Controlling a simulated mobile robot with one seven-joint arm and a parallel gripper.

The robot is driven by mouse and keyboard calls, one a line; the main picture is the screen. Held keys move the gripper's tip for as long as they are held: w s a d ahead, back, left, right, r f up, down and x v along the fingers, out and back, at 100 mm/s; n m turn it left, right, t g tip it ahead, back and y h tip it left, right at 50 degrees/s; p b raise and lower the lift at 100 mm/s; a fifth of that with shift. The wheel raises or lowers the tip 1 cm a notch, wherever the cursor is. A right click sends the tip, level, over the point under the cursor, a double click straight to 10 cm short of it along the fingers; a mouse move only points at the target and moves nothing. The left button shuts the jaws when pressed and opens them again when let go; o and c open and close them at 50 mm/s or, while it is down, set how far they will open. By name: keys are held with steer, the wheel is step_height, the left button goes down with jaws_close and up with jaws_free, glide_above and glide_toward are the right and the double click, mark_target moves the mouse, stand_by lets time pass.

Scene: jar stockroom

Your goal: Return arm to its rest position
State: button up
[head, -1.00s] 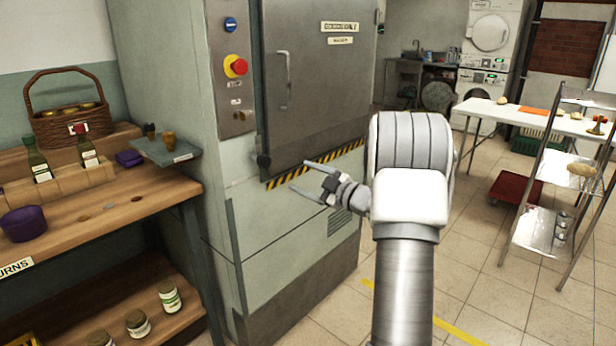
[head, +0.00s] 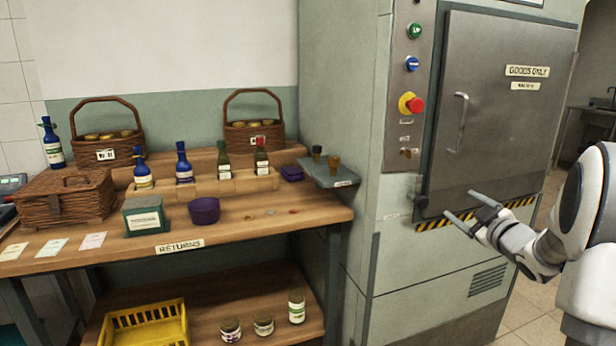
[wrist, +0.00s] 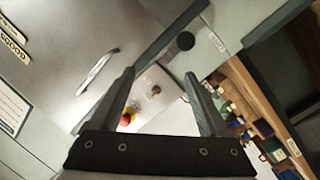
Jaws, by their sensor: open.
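My gripper (head: 466,211) is at the right in the head view, in front of the goods lift's lower door edge. Its two fingers are spread apart with nothing between them. In the wrist view the open fingers (wrist: 165,95) point toward the lift front, with the grey door (wrist: 75,50) at the left and the control panel beyond the fingers. My arm reaches in from the right edge of the head view. I cannot tell how far the fingertips are from the lift.
The grey lift door (head: 500,120) is shut, with a handle (head: 460,122) and red stop button (head: 416,104) nearby. The returns bench (head: 110,262) at the left holds baskets, bottles and a purple bowl (head: 204,210). A small grey shelf (head: 325,177) juts out beside the lift.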

steer(key=s+a+r+m+g+h, duration=0.45)
steer(key=s+a+r+m, duration=0.3)
steer(key=s, duration=0.25)
steer(key=s+a+f+m+g+y, duration=0.1)
steer(key=s+a+f+g, duration=0.15)
steer(key=s+a, duration=0.5)
steer(key=s+a+f+g+y, duration=0.15)
steer(key=s+a+f, duration=0.25)
steer(key=s, duration=0.6)
steer(key=s+a+f+m+g+y, duration=0.1)
steer(key=s+a+f+g, duration=0.3)
steer(key=s, duration=0.5)
step_height(320, 180, up, 20)
steer(key=a+p, duration=0.1)
steer(key=p, duration=1.9)
steer(key=shift+a+t, duration=0.2)
steer(key=shift+t, duration=0.25)
steer(key=shift+r, duration=0.1)
